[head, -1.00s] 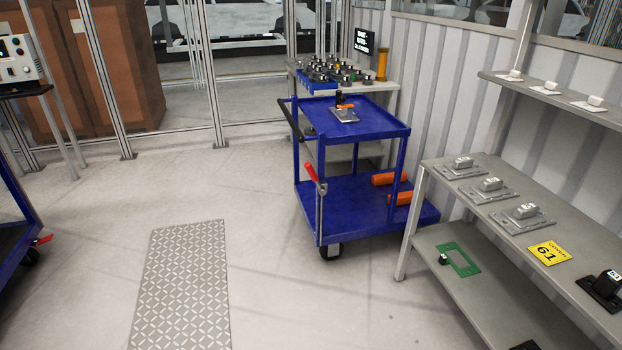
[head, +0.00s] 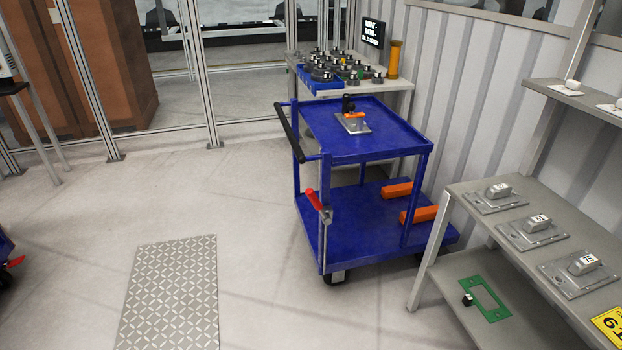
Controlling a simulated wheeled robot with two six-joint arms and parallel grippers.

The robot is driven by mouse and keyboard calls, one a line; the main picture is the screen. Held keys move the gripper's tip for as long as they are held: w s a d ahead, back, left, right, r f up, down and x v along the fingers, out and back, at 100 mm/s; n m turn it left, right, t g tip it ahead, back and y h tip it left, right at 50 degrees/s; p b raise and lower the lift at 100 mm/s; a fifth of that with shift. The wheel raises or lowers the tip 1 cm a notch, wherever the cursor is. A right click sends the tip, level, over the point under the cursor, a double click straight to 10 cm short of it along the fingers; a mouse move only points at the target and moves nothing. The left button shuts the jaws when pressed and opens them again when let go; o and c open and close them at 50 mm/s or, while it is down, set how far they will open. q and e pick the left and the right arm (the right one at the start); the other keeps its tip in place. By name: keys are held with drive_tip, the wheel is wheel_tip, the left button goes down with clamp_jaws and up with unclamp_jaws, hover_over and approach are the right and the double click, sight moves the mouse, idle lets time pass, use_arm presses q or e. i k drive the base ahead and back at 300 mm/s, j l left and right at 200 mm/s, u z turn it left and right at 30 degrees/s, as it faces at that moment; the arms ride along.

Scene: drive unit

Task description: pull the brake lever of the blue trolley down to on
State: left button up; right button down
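The blue trolley (head: 375,235) stands right of the middle in the head view, with two shelves and a black push handle (head: 289,132) on its left side. Its brake lever (head: 317,201) has a red grip and a grey metal end, mounted at the trolley's near left corner post. The red grip slants up and to the left from its pivot. Neither of my grippers is in view, and nothing touches the lever.
Orange blocks (head: 419,214) lie on the trolley's lower shelf; a metal plate fixture (head: 352,123) is on top. A grey shelf unit (head: 431,251) stands close at right. A patterned floor plate (head: 170,297) lies at left. Floor before the trolley is clear.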

sight(327, 219)
drive_tip(key=i+l+u, duration=0.1)
drive_tip(key=i, duration=0.35)
drive_tip(key=i+l, duration=0.1)
drive_tip(key=i, duration=0.3)
drive_tip(key=i+l+u, duration=0.15)
drive_tip(key=i, duration=0.3)
